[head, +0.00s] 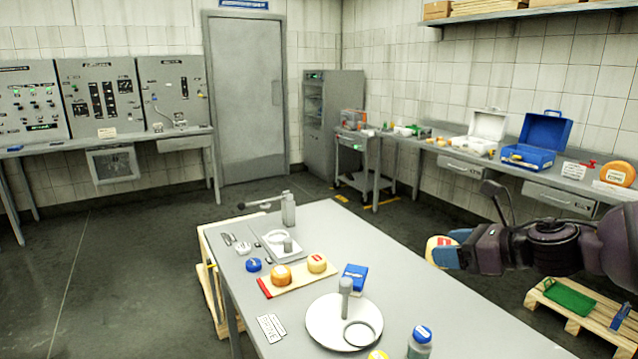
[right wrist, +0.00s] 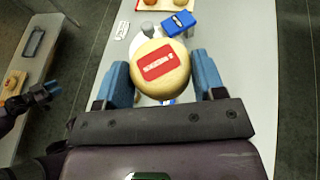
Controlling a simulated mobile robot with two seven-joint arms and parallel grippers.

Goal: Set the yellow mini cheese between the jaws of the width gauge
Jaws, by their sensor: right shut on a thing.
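My right gripper (head: 443,254) is shut on a round yellow cheese with a red label (head: 435,251), held in the air off the table's right side. The right wrist view shows this cheese (right wrist: 160,68) between the blue fingers. On the table, a smaller yellow cheese (head: 317,263) and an orange one (head: 281,275) sit on a board with a red end (head: 265,288). I cannot clearly identify the width gauge; a grey plate with a ring and small block (head: 262,246) lies behind the board. My left gripper (right wrist: 42,92) shows only in the right wrist view, too small to tell its jaws.
On the grey table (head: 325,220) are a white disc with a post (head: 318,328), a blue box (head: 354,272), a blue-lidded jar (head: 420,345), a bottle (head: 288,208) and a label card (head: 270,328). The table's right side is mostly clear. A pallet (head: 548,308) stands on the floor at right.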

